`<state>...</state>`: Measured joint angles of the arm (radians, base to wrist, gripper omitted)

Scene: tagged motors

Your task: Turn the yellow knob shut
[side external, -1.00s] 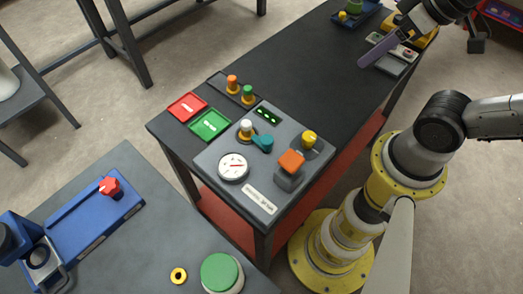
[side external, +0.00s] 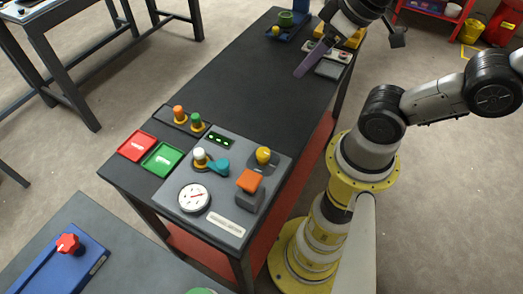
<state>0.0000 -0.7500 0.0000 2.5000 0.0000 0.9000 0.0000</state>
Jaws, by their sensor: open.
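The yellow knob (side external: 263,155) stands upright on a dark plate near the right edge of the grey control panel (side external: 225,226), behind an orange block-shaped handle (side external: 250,181). Its pointer direction is too small to read. My gripper (side external: 299,73) hangs over the table's far right part, well apart from the knob and up and to the right of it in the picture. Its long purple finger points down and left. It is open, and nothing shows between the jaws; the other finger is hidden.
The panel also carries a white knob (side external: 199,154), a teal lever (side external: 218,167) and a round gauge (side external: 194,198). The black table's middle (side external: 225,85) is clear.

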